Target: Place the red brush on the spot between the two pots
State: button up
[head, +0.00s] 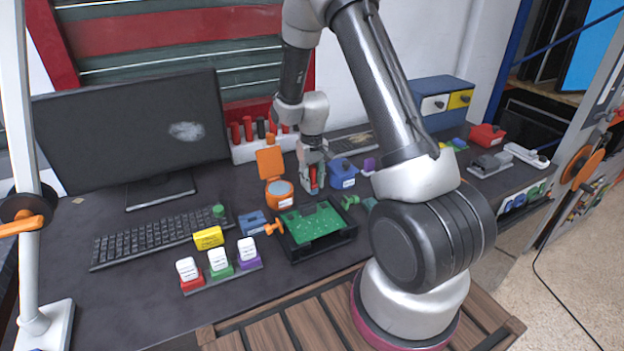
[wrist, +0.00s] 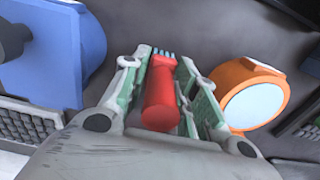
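The red brush (wrist: 160,98), with pale blue bristles, is between the fingers of my gripper (wrist: 167,62) in the wrist view. The fingers close in on both its sides near the bristle end. In the head view my gripper (head: 313,183) points down between the orange pot (head: 280,194) on the left and the blue pot (head: 343,173) on the right. The brush shows there as a red strip (head: 314,177). The wrist view has the blue pot (wrist: 55,50) left and the orange pot (wrist: 250,94) right. I cannot tell whether the brush touches the table.
A green circuit board in a black tray (head: 318,243) lies in front of the pots. A white rack of red and black tools (head: 258,150) stands behind. A keyboard (head: 150,240), a monitor (head: 130,130) and small colored boxes are to the left.

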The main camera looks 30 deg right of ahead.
jog(key=shift+o, duration=1.1)
notch_tip(320, 180, up, 12)
jog(key=s+r+t, duration=0.3)
jog(key=s+r, duration=1.4)
jog(key=r, duration=0.2)
jog(key=s+r+t, duration=0.1)
jog(key=s, duration=1)
jog(key=shift+s+r, duration=0.15)
jog(key=shift+s, duration=0.2)
jog(key=shift+a, duration=0.1)
